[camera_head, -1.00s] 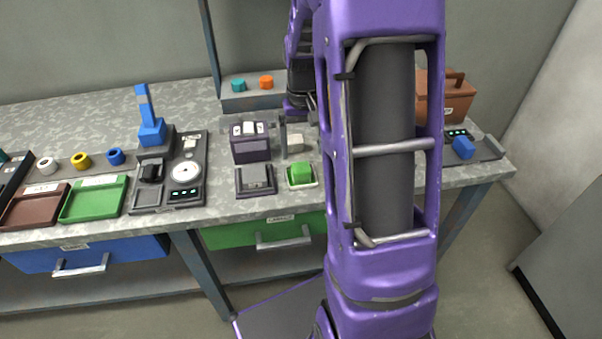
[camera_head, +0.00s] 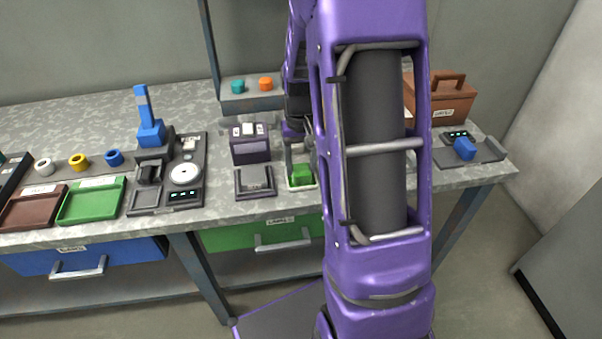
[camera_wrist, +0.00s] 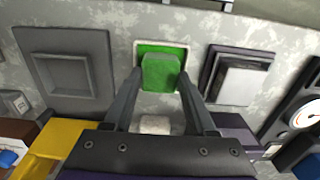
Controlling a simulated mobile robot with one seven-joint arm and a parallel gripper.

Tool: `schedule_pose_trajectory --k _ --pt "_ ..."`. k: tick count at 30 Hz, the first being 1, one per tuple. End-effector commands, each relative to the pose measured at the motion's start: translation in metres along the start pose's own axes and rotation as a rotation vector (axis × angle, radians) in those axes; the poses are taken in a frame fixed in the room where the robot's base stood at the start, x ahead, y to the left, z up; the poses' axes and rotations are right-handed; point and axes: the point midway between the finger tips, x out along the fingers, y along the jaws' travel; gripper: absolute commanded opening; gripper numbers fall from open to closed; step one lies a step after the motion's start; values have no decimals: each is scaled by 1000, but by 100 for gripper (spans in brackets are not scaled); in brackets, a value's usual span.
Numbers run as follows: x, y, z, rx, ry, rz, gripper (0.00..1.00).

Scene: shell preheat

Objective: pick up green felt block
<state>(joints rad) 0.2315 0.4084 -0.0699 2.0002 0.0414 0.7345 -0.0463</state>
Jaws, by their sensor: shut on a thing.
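The green felt block (camera_head: 301,175) is at the small pale-rimmed tray (camera_head: 291,187) near the front edge of the bench. In the wrist view the block (camera_wrist: 160,72) sits between my two finger tips, over the tray's green floor and light rim (camera_wrist: 185,45). My gripper (camera_wrist: 158,80) is shut on the block. In the head view my gripper (camera_head: 298,164) reaches down to the block from behind, and its far finger is partly hidden by my arm. Whether the block still touches the tray floor I cannot tell.
A grey square fixture (camera_head: 255,181) stands just left of the tray, with a dark box-shaped device (camera_head: 249,145) behind it. A brown toolbox (camera_head: 452,100) and a blue block (camera_head: 464,148) on a dark device are at right.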

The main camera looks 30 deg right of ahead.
Motion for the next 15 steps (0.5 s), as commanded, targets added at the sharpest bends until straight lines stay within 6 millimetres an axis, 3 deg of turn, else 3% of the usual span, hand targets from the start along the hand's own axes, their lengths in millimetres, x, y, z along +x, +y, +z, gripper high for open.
schedule_pose_trajectory --k 1,3,11,15 --pt "0 0 0 0 0 0 15" --pt "0 0 0 0 0 0 4" --pt "-4 0 0 0 2 0 4" --pt "-24 0 -1 0 5 0 4"
